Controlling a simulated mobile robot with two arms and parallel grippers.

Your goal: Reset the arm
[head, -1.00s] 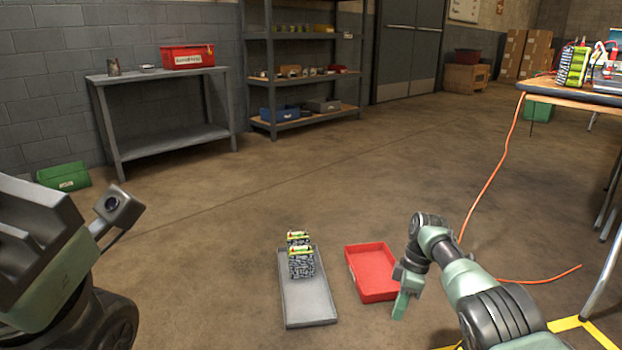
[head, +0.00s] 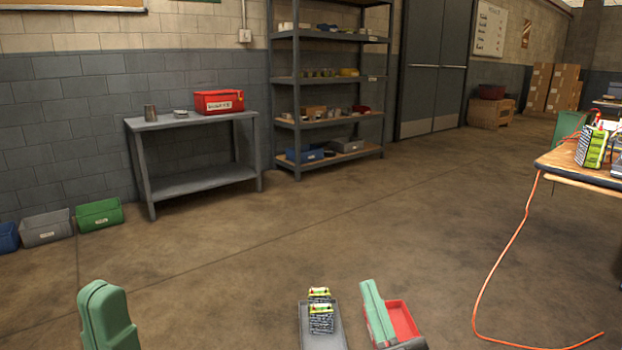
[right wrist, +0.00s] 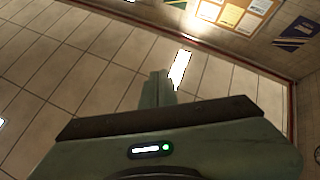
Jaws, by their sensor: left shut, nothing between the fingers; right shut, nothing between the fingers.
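My left gripper (head: 101,292) is green and shut at the lower left of the head view, with bare floor around it. My right gripper (head: 371,290) is shut and empty. In the head view it covers part of the red tray (head: 403,316); I cannot tell its height above it.
A grey tray (head: 334,338) on the floor holds battery packs (head: 320,318). A workbench (head: 205,180) and shelving (head: 330,78) stand along the wall. A table (head: 572,168) is at right, with an orange cable (head: 500,260) on the floor. The middle floor is clear.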

